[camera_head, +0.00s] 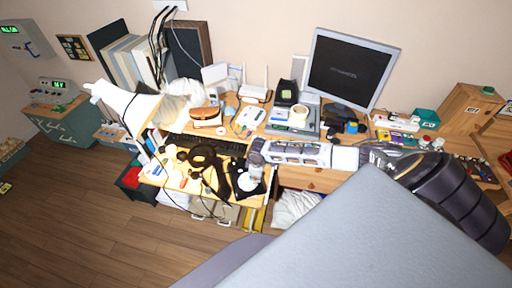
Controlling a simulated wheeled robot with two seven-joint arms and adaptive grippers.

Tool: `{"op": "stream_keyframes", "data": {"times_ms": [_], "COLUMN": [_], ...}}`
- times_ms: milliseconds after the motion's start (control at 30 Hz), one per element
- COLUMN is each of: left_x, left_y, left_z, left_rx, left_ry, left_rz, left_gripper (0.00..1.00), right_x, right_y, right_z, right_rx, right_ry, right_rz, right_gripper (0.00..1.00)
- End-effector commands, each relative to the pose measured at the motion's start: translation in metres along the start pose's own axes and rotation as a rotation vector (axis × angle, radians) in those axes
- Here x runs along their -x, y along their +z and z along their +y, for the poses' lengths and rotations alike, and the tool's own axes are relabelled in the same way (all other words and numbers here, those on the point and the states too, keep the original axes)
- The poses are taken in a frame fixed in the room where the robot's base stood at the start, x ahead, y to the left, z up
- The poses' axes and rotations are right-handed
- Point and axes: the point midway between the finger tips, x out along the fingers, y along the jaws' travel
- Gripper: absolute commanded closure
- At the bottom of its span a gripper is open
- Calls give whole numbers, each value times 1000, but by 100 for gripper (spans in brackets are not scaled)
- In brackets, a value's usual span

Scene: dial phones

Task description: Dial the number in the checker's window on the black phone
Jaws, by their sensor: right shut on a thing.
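My right gripper (251,170) reaches in from the right, low over the front of the desk. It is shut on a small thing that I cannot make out. Just below it is a black object with a pale round disc (247,182), which may be the black phone; digits are too small to read. A grey wall box (22,40) at the far left has a lit green window, and a teal-based device (60,92) below it has another. I cannot tell which is the checker, nor read a number. My left gripper is not in view.
The desk is crowded. A monitor (347,72) stands behind my right arm. Open wooden floor (90,220) lies at the lower left.

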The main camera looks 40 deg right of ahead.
Motion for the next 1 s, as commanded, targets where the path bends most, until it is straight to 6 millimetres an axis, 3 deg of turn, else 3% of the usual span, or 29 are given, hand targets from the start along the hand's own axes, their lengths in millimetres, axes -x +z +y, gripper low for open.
{"op": "stream_keyframes", "data": {"times_ms": [333, 533, 1000], "left_x": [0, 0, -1], "left_y": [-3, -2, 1], "left_z": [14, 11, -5], "left_rx": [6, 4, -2], "left_ry": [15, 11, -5], "left_rz": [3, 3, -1], "left_gripper": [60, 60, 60], "right_x": [-1, -2, -4], "right_y": [-2, -3, -3], "right_z": [-18, -26, -25], "right_rx": [2, 1, 0], "right_ry": [-1, -1, 0], "right_rz": [0, 0, 0], "right_gripper": [97, 97, 97]}}
